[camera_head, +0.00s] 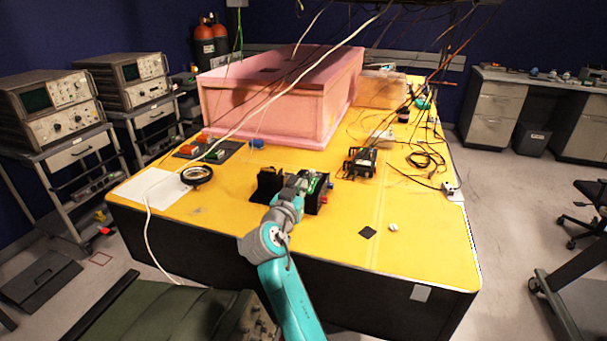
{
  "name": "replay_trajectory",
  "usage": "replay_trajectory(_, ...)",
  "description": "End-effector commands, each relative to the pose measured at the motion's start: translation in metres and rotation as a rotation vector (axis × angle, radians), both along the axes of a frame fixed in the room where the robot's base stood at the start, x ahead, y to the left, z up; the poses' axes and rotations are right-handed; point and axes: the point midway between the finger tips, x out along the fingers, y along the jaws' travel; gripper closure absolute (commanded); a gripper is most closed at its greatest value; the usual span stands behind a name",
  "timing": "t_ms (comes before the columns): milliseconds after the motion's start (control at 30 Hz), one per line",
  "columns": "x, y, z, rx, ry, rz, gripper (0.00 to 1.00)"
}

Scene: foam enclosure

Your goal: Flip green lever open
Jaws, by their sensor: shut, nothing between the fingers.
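A small black device (312,204) stands on the yellow table top, at the end of my arm. Green parts (316,182) show on its top, but they are too small to tell which is the lever or how it is set. My gripper (303,182) is shut and empty, right at this device. My wrist hides part of the device. I cannot tell whether the fingers touch the green parts. Small red and blue parts show on the device's right side.
A pink foam enclosure (282,98) stands behind on the yellow table (410,245). A board with red and green parts (208,150), a black ring (197,175) and a black electronic box (360,162) with cables lie around. A white cable crosses the left side. The table's front right is mostly clear.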

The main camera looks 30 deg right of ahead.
Motion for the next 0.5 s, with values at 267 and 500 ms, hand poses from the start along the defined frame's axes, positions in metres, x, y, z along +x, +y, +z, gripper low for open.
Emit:
replay_trajectory(267, 0.000, 0.000, 0.000, 0.000, 0.000, -0.001, 1.00)
replay_trajectory(500, 0.007, -0.011, 0.000, 0.000, 0.000, -0.004, 1.00)
